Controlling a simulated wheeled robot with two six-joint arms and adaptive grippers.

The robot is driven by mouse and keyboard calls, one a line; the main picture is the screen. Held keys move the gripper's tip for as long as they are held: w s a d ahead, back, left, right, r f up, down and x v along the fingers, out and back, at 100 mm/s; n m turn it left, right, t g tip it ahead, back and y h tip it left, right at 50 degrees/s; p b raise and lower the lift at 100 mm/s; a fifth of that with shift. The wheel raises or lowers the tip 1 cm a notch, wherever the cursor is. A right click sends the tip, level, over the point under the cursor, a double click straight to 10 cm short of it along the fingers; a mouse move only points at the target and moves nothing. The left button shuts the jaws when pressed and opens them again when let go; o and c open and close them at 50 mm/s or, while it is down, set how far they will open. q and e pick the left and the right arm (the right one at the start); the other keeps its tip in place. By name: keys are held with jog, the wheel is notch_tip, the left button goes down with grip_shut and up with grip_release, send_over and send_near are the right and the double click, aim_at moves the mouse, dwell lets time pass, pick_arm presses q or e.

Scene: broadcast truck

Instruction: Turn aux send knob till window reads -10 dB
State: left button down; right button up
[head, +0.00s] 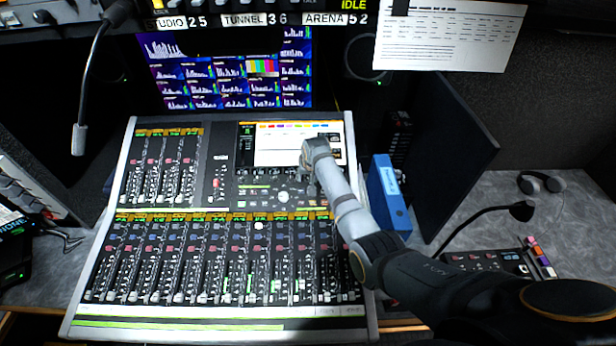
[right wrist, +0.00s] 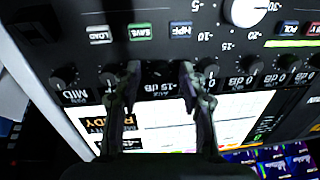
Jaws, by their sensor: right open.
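The mixing console (head: 207,205) fills the middle of the head view, with its lit screen (head: 275,157) at the upper right. My right gripper (head: 312,172) is over the row of small knobs below that screen, its fingers small and partly hidden by my wrist. In the right wrist view, my right gripper (right wrist: 158,74) is open, one finger on each side of a small dark knob; contact cannot be told. My left gripper is not in view.
A large white dial knob (right wrist: 243,10) and labelled buttons (right wrist: 140,31) are close to the fingers. A blue binder (head: 388,195) stands right of the console. A gooseneck microphone (head: 80,135) hangs at left; headphones (head: 541,182) lie on the right desk.

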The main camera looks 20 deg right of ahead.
grip_shut()
jog(key=shift+m+p, duration=0.65)
jog(key=shift+m, duration=0.65)
jog(key=shift+m+t+p, duration=0.3)
jog(key=shift+m+p, duration=0.15)
jog(key=shift+m, duration=1.05)
grip_release()
